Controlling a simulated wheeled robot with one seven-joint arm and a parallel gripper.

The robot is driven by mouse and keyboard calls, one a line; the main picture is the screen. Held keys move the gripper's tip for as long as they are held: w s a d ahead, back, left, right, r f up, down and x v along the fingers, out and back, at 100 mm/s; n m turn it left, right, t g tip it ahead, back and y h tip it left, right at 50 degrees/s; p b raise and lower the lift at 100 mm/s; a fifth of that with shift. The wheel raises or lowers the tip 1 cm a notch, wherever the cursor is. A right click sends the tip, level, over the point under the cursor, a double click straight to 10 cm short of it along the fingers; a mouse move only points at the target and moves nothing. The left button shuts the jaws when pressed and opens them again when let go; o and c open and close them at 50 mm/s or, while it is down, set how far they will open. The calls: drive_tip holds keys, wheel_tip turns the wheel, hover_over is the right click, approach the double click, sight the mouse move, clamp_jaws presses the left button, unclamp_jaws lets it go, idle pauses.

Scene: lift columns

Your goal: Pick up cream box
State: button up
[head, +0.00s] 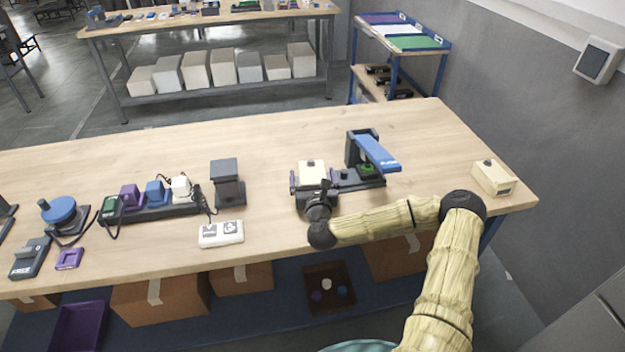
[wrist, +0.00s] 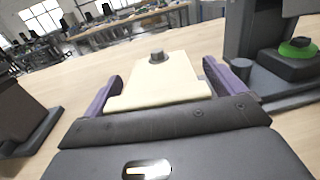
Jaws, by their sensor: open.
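A cream box (head: 311,171) with a dark knob on top stands on the wooden table, left of the blue-armed device. My gripper (head: 313,184) is open at table height, with its purple fingers on either side of this box. In the wrist view the cream box (wrist: 160,78) lies between the two fingers of my gripper (wrist: 160,85), with a small gap visible on the right. The box's near lower part is hidden by my gripper. A second cream box (head: 493,178) with a dark knob stands at the table's right end.
The blue-armed device (head: 375,152) with a green button stands close on the right; its green button (wrist: 298,48) also shows in the wrist view. A dark column device (head: 227,184) and a white two-button panel (head: 221,233) are to the left.

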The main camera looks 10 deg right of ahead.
sight(312, 175)
drive_tip(key=c, duration=1.3)
drive_tip(key=shift+r, duration=0.1)
wheel_tip(312, 175, up, 10)
drive_tip(key=shift+f, duration=0.1)
drive_tip(key=shift+a, duration=0.1)
